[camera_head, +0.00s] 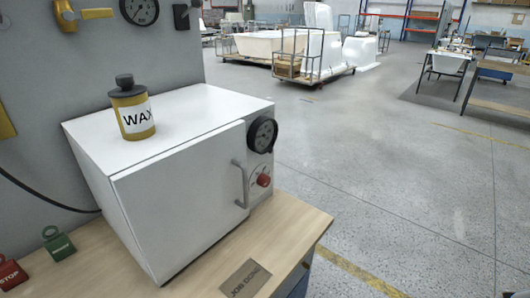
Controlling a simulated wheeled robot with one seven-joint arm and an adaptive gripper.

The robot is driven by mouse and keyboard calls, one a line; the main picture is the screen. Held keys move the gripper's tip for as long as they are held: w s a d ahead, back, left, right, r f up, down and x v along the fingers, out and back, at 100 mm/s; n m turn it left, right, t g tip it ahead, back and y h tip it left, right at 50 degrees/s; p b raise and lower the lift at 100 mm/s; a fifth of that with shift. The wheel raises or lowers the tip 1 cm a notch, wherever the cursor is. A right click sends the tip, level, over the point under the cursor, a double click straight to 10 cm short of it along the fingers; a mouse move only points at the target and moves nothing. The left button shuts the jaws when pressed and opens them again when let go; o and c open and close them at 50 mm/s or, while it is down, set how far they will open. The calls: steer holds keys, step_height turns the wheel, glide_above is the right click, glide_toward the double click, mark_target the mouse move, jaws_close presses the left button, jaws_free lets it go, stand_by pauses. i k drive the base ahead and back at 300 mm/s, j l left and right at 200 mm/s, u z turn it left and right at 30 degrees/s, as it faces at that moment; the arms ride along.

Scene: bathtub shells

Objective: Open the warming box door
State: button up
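The warming box (92,133) is a white box standing on a wooden bench at the left of the head view. Its door (182,197) is the white front panel and looks closed against the box. A grey vertical bar handle (241,184) sits near the door's right edge. To the right of the door, the box front carries a black dial gauge (262,135) and a red knob (264,180). My gripper is not in view.
A yellow WAX jar (134,118) with a dark lid stands on top of the box. The wooden bench top (300,222) holds a JOB plate (245,279) in front of the door. The floor rightward is open.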

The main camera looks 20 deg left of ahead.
mark_target(178, 203)
steer(key=l+u, duration=0.1)
steer(key=u, duration=0.8)
steer(key=l+u, duration=0.1)
steer(key=u, duration=0.7)
steer(key=i+l, duration=0.05)
